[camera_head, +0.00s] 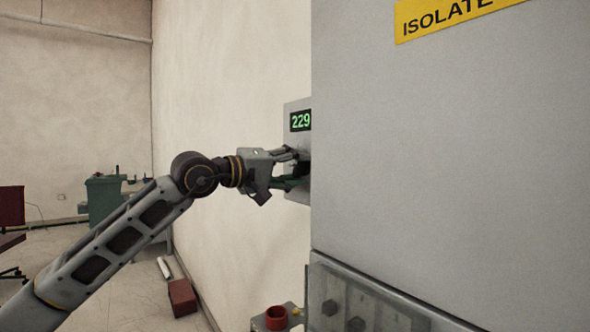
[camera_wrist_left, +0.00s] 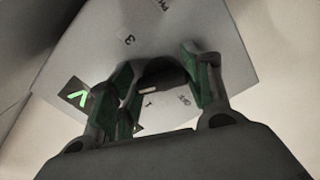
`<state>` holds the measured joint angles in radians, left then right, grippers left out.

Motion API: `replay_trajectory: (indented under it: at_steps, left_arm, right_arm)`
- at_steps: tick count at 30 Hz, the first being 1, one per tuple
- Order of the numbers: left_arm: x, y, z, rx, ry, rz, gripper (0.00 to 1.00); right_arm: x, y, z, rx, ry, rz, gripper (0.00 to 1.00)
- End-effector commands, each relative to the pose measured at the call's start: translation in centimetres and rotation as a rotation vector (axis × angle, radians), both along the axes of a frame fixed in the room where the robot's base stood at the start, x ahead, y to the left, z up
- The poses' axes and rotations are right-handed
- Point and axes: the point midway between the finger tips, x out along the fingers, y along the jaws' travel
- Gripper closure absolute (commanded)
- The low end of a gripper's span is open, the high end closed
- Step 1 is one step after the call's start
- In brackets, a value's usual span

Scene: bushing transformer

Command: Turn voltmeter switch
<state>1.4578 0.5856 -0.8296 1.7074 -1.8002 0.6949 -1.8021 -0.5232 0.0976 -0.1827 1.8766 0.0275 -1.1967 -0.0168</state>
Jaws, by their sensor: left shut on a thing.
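My left gripper (camera_head: 298,176) reaches the box front below the display. In the left wrist view, the dark round switch (camera_wrist_left: 163,75) with a white pointer mark sits between the green-padded fingers of my left gripper (camera_wrist_left: 165,82), which is shut on it. Markings 1, 3 and an OFF-like label surround the switch on the panel. My right gripper is not in view.
The large grey cabinet (camera_head: 450,170) with a yellow ISOLATE sign (camera_head: 440,16) fills the right side, close beside the gripper. A red cup-like part (camera_head: 276,318) is below. A green bin (camera_head: 104,198) and a red box (camera_head: 182,297) stand farther left.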

Motion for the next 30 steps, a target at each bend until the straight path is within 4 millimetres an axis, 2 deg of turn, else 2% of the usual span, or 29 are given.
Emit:
replay_trajectory:
  at_steps: [9, 23, 24, 28, 30]
  left_arm:
    - [0.04, -0.05, -0.28, 0.066, -0.085, -0.001, 0.74]
    - [0.04, -0.07, -0.35, 0.076, -0.097, -0.001, 0.74]
    - [0.04, -0.07, -0.35, 0.077, -0.096, -0.001, 0.48]
    - [0.04, -0.05, -0.28, 0.075, -0.097, -0.001, 0.31]
    - [0.03, -0.04, -0.25, 0.075, -0.097, -0.001, 0.29]
  right_arm:
    - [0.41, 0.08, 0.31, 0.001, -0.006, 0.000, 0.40]
    - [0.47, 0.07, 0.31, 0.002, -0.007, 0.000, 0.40]
    - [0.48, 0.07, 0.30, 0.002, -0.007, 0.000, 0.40]
    - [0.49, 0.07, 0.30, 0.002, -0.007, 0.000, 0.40]
    - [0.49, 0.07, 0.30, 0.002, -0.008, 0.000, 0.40]
